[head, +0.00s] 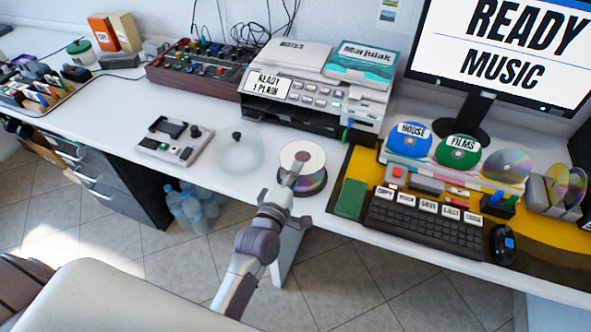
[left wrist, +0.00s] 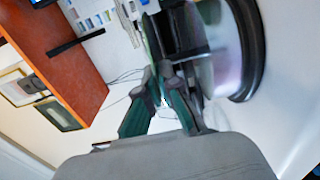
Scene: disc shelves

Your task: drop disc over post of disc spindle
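The disc spindle (head: 315,187) stands on the white desk near its front edge, with a dark round base and a pale disc (head: 312,154) at its top. My left gripper (head: 296,169) reaches over the spindle from the front, its fingertips at the top disc near the middle. In the left wrist view, my left gripper's green-sided fingers (left wrist: 160,72) come close together beside the spindle's shiny discs (left wrist: 222,58) and dark base (left wrist: 248,50). I cannot tell whether a disc is pinched between them. The post is hidden. My right gripper is out of view.
A clear dome with a black knob (head: 237,155) sits left of the spindle. A grey device (head: 175,140) is farther left. A printer (head: 318,88) stands behind.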

